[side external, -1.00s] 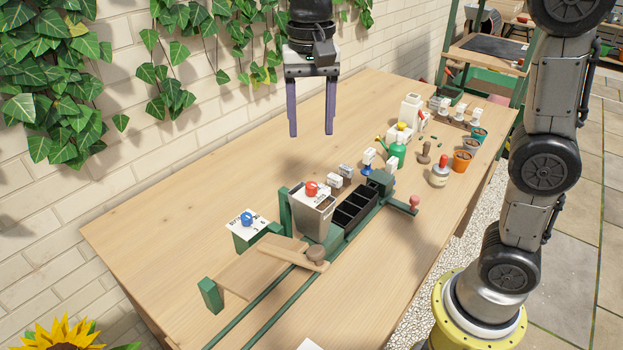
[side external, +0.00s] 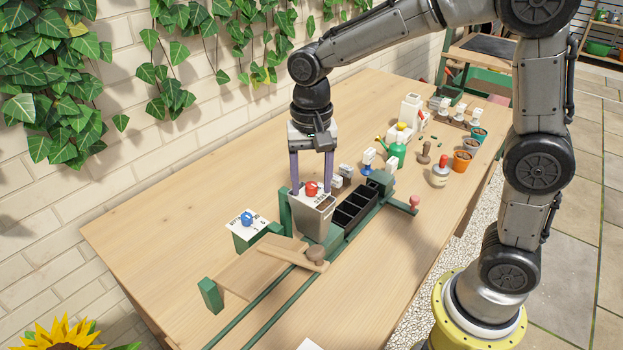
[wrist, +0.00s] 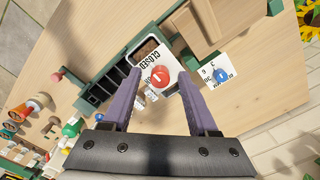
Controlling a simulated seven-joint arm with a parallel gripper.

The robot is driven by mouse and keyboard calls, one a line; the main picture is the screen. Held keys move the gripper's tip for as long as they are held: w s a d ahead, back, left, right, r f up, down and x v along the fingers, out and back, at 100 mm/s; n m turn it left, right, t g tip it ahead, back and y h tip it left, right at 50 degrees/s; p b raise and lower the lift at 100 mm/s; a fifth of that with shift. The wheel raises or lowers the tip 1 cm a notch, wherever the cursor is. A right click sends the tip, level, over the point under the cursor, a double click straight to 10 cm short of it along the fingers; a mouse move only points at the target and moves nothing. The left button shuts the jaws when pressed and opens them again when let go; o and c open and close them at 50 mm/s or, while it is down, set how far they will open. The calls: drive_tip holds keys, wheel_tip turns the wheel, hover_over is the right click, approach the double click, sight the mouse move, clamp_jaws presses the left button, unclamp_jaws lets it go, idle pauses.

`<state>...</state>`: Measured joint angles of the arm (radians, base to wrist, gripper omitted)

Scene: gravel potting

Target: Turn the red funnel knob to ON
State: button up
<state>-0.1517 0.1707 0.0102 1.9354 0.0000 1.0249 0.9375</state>
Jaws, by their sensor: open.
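The red funnel knob (side external: 311,188) sits on top of the grey funnel box (side external: 313,218). In the wrist view the red knob (wrist: 160,76) shows a pale mark on its face, beside a white plate (wrist: 151,60) lettered "CLOSED". My gripper (side external: 311,190) points straight down over the funnel, its two purple fingers apart on either side of the knob. In the wrist view my gripper (wrist: 160,78) is open with the knob between the fingertips. I see no clear contact; whether the fingertips reach knob height is hard to tell.
A blue knob (side external: 247,218) on a white-topped green box stands left of the funnel. A black compartment tray (side external: 355,208) lies to the right on the green rail. A wooden ramp (side external: 262,268) is in front. A green watering can (side external: 398,150) and pots stand farther right.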

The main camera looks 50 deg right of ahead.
clamp_jaws()
idle(0.5)
drive_tip(key=n, duration=0.4)
drive_tip(key=shift+n, duration=0.4)
drive_tip(key=n, duration=0.4)
drive_tip(key=shift+n, duration=0.3)
drive_tip(key=n, duration=0.4)
drive_tip(key=shift+n, duration=2.2)
drive_tip(key=shift+r, duration=0.1)
